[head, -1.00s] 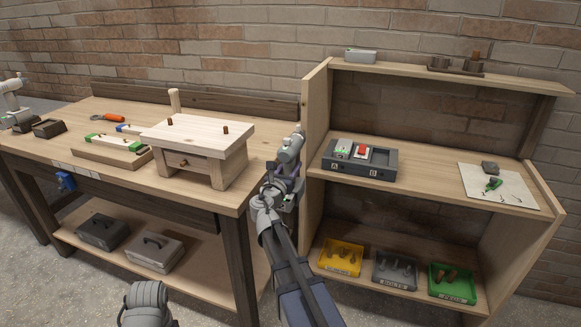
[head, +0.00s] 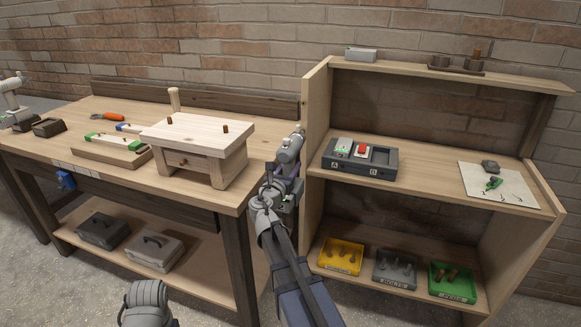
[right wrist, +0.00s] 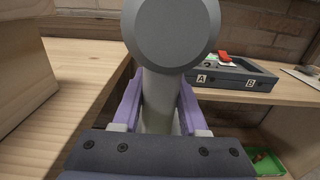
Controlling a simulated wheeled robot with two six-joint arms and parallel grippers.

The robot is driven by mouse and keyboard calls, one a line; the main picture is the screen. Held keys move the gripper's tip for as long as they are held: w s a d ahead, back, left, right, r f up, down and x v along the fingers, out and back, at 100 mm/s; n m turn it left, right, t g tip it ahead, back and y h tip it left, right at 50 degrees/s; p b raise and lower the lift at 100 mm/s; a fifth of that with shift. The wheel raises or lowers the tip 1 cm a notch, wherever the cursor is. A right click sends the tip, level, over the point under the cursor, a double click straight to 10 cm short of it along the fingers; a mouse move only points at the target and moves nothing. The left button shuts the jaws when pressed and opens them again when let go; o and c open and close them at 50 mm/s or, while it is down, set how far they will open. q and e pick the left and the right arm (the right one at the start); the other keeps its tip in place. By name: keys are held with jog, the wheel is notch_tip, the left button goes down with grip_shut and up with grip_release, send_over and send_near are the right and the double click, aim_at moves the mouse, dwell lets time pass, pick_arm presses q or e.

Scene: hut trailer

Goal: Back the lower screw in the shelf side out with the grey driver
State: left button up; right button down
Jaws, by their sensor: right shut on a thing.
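My right gripper (head: 284,186) is at the left side panel of the shelf (head: 316,115), in the gap beside the workbench. In the right wrist view its purple fingers (right wrist: 155,112) are shut on the grey driver (right wrist: 170,32), whose round butt faces the camera. The driver's tip is hidden behind its handle. The lower screw cannot be made out in either view; my arm and gripper cover part of the panel.
The workbench (head: 210,199) stands close on the left, carrying a small wooden stool-like block (head: 198,136). The shelf holds a grey tray (head: 358,171) marked A and B, a white sheet (head: 515,190), and yellow (head: 340,256), grey (head: 394,270) and green (head: 452,283) bins below.

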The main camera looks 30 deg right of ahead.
jog(key=shift+w+d, duration=0.2)
jog(key=shift+d, duration=0.05)
dwell(1.9)
jog(key=shift+a, duration=0.1)
jog(key=shift+v, duration=1.5)
jog(key=s+d, duration=0.1)
jog(key=s, duration=0.7)
jog(key=shift+d, duration=0.35)
notch_tip(320, 180, up, 15)
jog(key=p, duration=1.4)
jog(key=shift+f, duration=0.25)
